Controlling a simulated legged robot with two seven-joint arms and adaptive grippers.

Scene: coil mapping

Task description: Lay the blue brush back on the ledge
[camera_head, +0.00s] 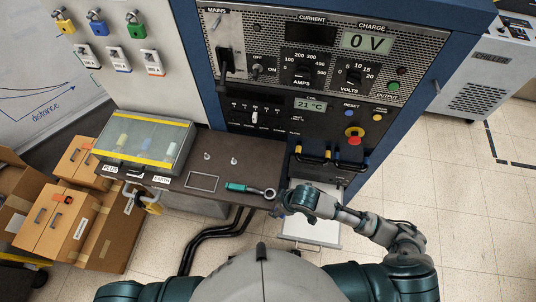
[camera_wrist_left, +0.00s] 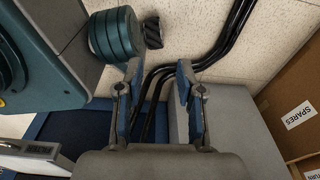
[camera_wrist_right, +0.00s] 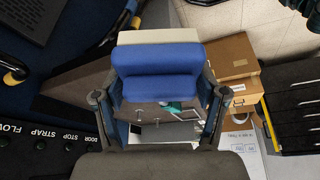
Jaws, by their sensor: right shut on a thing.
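The blue brush (camera_wrist_right: 158,62), a blue block with a cream strip along its far side, is between the fingers of my right gripper (camera_wrist_right: 160,98), which is shut on it. In the head view my right gripper (camera_head: 284,205) is at the front right corner of the dark ledge (camera_head: 240,152); the brush is mostly hidden there. The ledge also shows beyond the brush in the right wrist view (camera_wrist_right: 140,112). A white outlined rectangle (camera_head: 202,182) is marked on the ledge. My left gripper (camera_wrist_left: 160,82) is open and empty, low by the floor cables, outside the head view.
A teal-handled ratchet (camera_head: 248,188) lies on the ledge's front edge, close to my right gripper. Two small pegs stand behind it. A clear-lidded box (camera_head: 145,140) fills the left end. The blue cabinet (camera_head: 310,80) rises behind. Cardboard boxes (camera_head: 65,215) stand on the floor at left.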

